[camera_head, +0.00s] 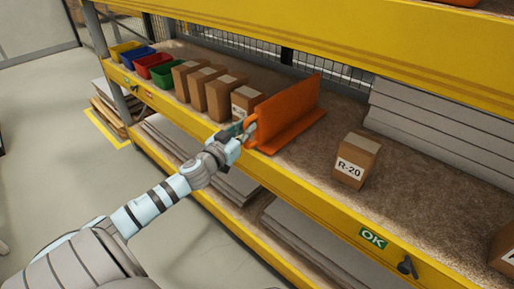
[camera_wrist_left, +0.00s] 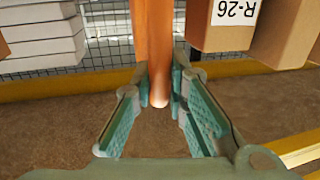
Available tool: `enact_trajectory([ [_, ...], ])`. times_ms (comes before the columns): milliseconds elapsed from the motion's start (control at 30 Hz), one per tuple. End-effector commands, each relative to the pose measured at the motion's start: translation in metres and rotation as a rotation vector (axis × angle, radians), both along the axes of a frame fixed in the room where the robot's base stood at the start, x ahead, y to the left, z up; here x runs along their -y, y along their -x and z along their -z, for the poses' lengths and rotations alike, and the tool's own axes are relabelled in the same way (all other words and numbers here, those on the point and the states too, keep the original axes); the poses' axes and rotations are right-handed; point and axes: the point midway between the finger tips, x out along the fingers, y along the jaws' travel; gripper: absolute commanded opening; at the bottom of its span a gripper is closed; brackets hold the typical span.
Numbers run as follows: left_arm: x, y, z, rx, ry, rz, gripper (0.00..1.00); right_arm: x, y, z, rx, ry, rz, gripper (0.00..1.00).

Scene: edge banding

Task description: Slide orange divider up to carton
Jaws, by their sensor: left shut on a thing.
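The orange divider (camera_head: 288,112) stands upright on the brown shelf, with a row of brown cartons on its left and the R-20 carton (camera_head: 356,160) apart on its right. My left gripper (camera_head: 249,128) is shut on the divider's front end; the wrist view shows its fingers (camera_wrist_left: 162,88) on both sides of the orange part (camera_wrist_left: 153,38). The nearest row carton (camera_head: 244,100) is labelled R-26, read upside down in the wrist view (camera_wrist_left: 215,22). A narrow gap shows between it and the divider there. My right gripper is not in view.
More cartons (camera_head: 190,80) and red, green, blue and yellow bins (camera_head: 153,64) stand farther left. Grey boards (camera_head: 440,120) are stacked at the back right. The yellow shelf edge (camera_head: 310,205) runs along the front. Bare shelf lies between divider and R-20 carton.

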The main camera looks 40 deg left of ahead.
Motion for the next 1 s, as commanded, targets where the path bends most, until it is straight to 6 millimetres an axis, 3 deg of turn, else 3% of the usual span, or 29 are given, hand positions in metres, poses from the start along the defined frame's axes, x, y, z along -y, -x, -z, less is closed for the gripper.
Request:
enact_trajectory([
  [33, -0.012, -0.001, 0.009, 0.002, -0.009, 0.0, 0.0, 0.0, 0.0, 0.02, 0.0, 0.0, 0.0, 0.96],
  [100, -0.029, -0.002, 0.009, 0.002, -0.009, -0.001, 0.0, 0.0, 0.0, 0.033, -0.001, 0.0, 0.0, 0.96],
  [300, -0.063, -0.004, 0.005, 0.002, -0.002, -0.002, 0.0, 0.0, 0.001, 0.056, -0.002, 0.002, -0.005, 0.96],
  [500, -0.077, -0.004, 0.002, 0.001, 0.001, -0.003, 0.0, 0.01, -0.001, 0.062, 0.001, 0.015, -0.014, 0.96],
  [800, -0.077, -0.004, 0.0, 0.0, 0.002, -0.003, 0.0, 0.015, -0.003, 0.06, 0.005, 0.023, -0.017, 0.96],
  [833, -0.077, -0.004, 0.0, 0.0, 0.001, -0.003, 0.15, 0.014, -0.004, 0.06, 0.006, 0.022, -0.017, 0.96],
  [933, -0.077, -0.004, 0.001, 0.0, 0.001, -0.003, 0.31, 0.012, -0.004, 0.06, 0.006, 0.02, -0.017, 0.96],
  [1000, -0.077, -0.004, 0.001, 0.0, 0.001, -0.002, 0.35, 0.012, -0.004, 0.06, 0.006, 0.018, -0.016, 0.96],
])
